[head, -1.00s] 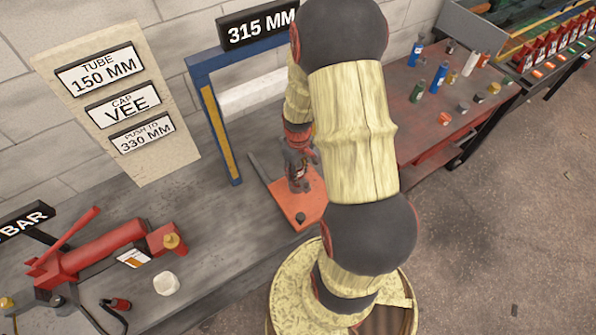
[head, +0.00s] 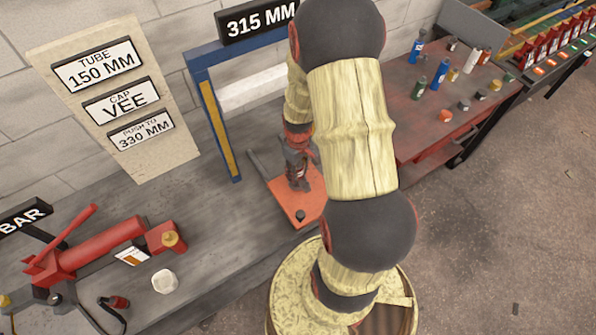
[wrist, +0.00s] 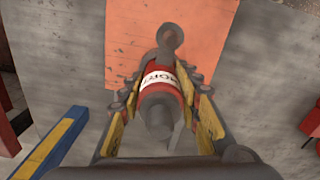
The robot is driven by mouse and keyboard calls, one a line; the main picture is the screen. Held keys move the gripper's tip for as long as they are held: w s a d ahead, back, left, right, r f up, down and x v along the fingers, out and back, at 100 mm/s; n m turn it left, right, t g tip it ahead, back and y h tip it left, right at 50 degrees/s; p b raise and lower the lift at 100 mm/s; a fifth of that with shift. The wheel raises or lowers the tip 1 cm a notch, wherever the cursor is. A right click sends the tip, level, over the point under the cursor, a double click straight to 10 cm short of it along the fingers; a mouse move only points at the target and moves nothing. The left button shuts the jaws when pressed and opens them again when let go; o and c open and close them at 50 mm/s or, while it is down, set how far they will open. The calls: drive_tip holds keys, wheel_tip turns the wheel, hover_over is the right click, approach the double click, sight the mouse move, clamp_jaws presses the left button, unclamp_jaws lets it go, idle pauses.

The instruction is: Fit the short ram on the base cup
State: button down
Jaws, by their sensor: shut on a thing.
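My gripper (wrist: 163,115) is shut on the short ram (wrist: 157,82), a red cylinder with a white band reading part of "SHORT" and a dark grey end. In the wrist view the ram lies between the two yellow-lined fingers. A dark grey round part (wrist: 169,36) shows just past the ram's far end, over the orange plate (wrist: 140,30). I cannot tell whether this is the base cup or whether the ram touches it. In the head view my gripper (head: 298,172) is low over the orange plate (head: 312,208), partly hidden by my arm.
A blue frame (head: 213,110) with a "315 MM" sign stands at the plate's back left. A red hand pump (head: 100,248) and a white piece (head: 164,282) are on the bench at left. A red table (head: 405,110) with bottles and small parts is at right.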

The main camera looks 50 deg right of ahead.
drive_tip(key=shift+f, duration=0.25)
drive_tip(key=c, duration=1.7)
unclamp_jaws()
drive_tip(key=o, duration=0.5)
wheel_tip(320, 180, up, 12)
